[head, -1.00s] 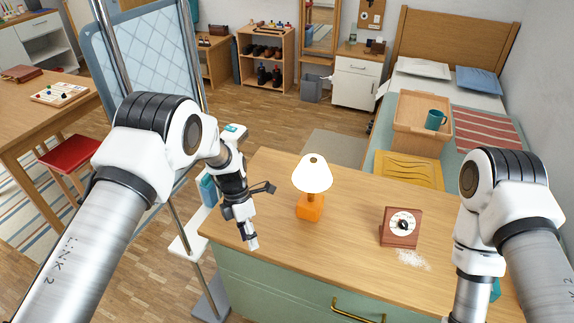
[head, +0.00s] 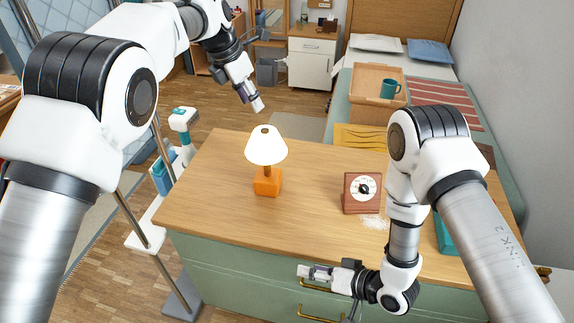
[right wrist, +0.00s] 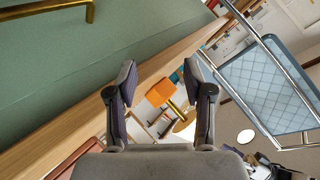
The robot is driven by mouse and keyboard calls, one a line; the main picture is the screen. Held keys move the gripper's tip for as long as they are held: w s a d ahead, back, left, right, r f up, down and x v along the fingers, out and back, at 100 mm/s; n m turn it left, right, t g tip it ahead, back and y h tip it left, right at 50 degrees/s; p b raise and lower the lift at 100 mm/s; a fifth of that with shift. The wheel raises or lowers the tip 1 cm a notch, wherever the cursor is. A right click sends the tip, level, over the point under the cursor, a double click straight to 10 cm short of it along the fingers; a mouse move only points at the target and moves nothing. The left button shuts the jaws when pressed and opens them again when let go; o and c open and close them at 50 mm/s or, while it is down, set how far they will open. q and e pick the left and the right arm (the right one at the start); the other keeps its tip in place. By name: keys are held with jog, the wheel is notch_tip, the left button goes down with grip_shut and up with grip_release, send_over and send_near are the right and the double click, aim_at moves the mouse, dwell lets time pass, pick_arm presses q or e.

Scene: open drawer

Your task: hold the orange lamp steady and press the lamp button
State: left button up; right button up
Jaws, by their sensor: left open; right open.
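The orange lamp (head: 267,183) with its white shade (head: 266,147) stands upright on the wooden dresser top (head: 215,190), left of the middle. I cannot make out a lamp button. My left gripper (head: 258,104) is open and empty, raised in the head view above the back edge of the top, apart from the lamp. My right gripper (head: 302,271) is open and empty, low in front of the dresser's green front, below the top's edge. In the right wrist view the orange base (right wrist: 160,92) shows beyond the open fingers, not between them.
Brass drawer handles (head: 320,313) stick out near my right gripper. A teal object (head: 445,236) is partly behind my right arm. The top around the lamp is clear.

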jog(key=w+a+r+n+y, duration=0.2)
jog(key=w+a+r+y, duration=0.1)
jog(key=a+r+y, duration=0.4)
jog(key=n+t+h, duration=0.3)
jog(key=n+t, duration=0.2)
jog(key=n, duration=0.1)
send_near(266, 156)
jog(key=w+a+f, duration=0.2)
jog(key=w+f, duration=0.2)
jog(key=w, duration=0.2)
jog(key=x, duration=0.7)
jog(key=shift+w+a, duration=0.1)
jog(key=shift+w, duration=0.3)
pick_arm(q)
jog(key=shift+a, duration=0.1)
pick_arm(e)
grip_shut()
pick_arm(q)
grip_shut()
